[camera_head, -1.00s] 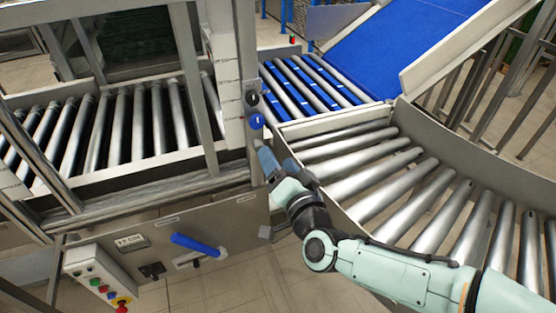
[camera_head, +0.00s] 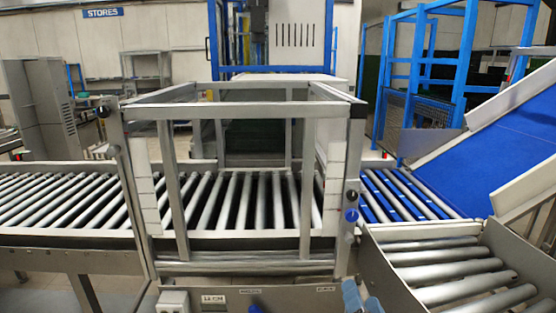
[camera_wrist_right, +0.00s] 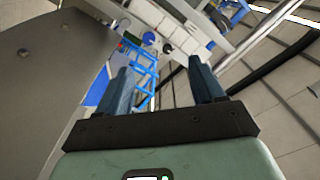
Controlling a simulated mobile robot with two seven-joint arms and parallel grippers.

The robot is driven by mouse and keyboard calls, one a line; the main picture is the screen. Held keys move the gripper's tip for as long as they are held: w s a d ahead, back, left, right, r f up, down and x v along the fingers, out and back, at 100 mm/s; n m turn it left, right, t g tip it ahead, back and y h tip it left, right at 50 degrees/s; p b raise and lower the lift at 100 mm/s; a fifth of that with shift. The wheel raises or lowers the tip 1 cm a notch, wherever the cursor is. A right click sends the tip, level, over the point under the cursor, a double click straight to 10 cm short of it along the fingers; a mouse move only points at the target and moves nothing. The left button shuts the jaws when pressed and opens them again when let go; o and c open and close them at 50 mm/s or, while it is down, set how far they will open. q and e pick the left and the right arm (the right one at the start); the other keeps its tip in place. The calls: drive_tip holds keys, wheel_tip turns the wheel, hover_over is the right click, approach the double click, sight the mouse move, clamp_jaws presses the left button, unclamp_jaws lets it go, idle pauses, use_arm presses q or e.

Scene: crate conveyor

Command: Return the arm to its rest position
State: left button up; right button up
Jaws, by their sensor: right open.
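My right gripper (camera_head: 361,298) shows only as blue-grey fingertips at the bottom edge of the head view, in front of the frame's right post. The rest of that arm is out of the picture. In the right wrist view the two fingers (camera_wrist_right: 163,88) stand apart with nothing between them. The black button (camera_head: 351,195) and blue button (camera_head: 351,215) on the post are above the fingertips, clear of them. The blue button also shows beyond the fingers in the wrist view (camera_wrist_right: 148,38). My left gripper is in neither view.
A metal frame (camera_head: 235,110) stands over the roller conveyor (camera_head: 60,195). A grey metal panel (camera_wrist_right: 50,70) is close on the left in the wrist view.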

drive_tip(key=s+f+n+g+y+p, duration=0.1)
drive_tip(key=s+f+n+g+p, duration=0.3)
drive_tip(key=f, duration=1.1)
drive_tip(key=w+f+m+g+p, duration=0.15)
drive_tip(key=f+g, duration=0.35)
drive_tip(key=f, duration=1)
drive_tip(key=s+a+f+g+p, duration=0.1)
drive_tip(key=s+f+g+p, duration=0.1)
drive_tip(key=s+f, duration=0.3)
drive_tip(key=s+a+f+n+g+y+p, duration=0.1)
drive_tip(key=s+f+g, duration=0.3)
drive_tip(key=s, duration=0.8)
drive_tip(key=s+a+f+n+g+y+p, duration=0.1)
drive_tip(key=s+f+g+p, duration=0.2)
drive_tip(key=s+f, duration=0.4)
drive_tip(key=s+g, duration=0.1)
drive_tip(key=s, duration=0.1)
drive_tip(key=shift+s+a, duration=0.3)
drive_tip(key=shift+a, duration=0.05)
